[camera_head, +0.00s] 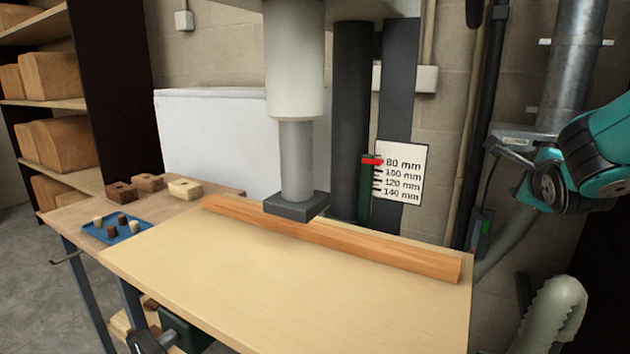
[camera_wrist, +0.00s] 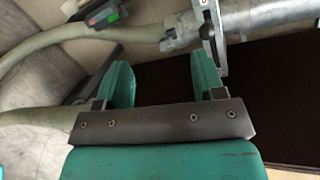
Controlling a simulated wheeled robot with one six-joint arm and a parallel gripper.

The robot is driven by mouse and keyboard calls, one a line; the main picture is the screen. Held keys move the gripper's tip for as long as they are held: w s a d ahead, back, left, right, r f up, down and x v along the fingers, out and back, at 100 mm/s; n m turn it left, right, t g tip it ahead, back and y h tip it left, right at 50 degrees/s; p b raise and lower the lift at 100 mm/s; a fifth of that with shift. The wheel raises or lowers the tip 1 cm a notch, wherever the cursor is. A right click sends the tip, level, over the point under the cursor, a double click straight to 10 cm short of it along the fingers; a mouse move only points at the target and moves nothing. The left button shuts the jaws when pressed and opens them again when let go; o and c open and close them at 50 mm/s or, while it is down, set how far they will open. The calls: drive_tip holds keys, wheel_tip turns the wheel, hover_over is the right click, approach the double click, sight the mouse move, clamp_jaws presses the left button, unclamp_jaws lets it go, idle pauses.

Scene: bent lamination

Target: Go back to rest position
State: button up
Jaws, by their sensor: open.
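My gripper shows in the wrist view (camera_wrist: 165,85), with two green fingers spread apart and nothing between them. In the head view my teal arm is at the right edge, and the gripper (camera_head: 508,148) points left, clear of the table and the press. A long wooden fence (camera_head: 400,252) lies across the back of the pale table (camera_head: 240,275). The press (camera_head: 297,160) stands over the table, its dark square foot (camera_head: 297,206) low at the fence; I cannot tell whether they touch.
A scale (camera_head: 402,172) marked in mm has a red pointer near 80. A blue tray (camera_head: 117,229) with small plugs and several wooden blocks (camera_head: 148,183) sit at the table's left. A metal duct (camera_head: 575,60) and hose (camera_head: 555,312) are at the right. The tabletop's front is clear.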

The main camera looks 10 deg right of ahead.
drive_tip(key=s+a+n+g+y+p, duration=0.1)
drive_tip(key=s+a+n+g+y, duration=0.1)
drive_tip(key=a+n, duration=0.3)
drive_tip(key=s+a+f+n+g+y+p, duration=0.1)
drive_tip(key=s+a+n+y, duration=0.2)
drive_tip(key=a+n, duration=0.3)
drive_tip(key=s+a+n+g+y+p, duration=0.2)
drive_tip(key=a+n, duration=0.3)
drive_tip(key=a, duration=0.5)
drive_tip(key=shift+s+a+f+n+g+y, duration=0.1)
drive_tip(key=shift+s+n+g+y, duration=0.05)
drive_tip(key=shift+s+y, duration=0.25)
drive_tip(key=shift+s+a+f+n+g+y, duration=0.15)
drive_tip(key=shift+s+y, duration=0.15)
drive_tip(key=shift+y, duration=0.2)
drive_tip(key=s+a+r+n+g+y+p, duration=0.1)
drive_tip(key=s+a+n+g, duration=0.3)
drive_tip(key=s+n, duration=0.4)
drive_tip(key=s+a+n+g+y+p, duration=0.1)
drive_tip(key=s+a+n+g+p, duration=0.1)
drive_tip(key=s+a+n, duration=0.4)
drive_tip(key=s+n+g, duration=0.1)
drive_tip(key=s+n, duration=0.2)
drive_tip(key=s, duration=0.1)
drive_tip(key=shift+r+g+y, duration=0.3)
drive_tip(key=shift+r+g, duration=0.05)
drive_tip(key=shift+g, duration=0.05)
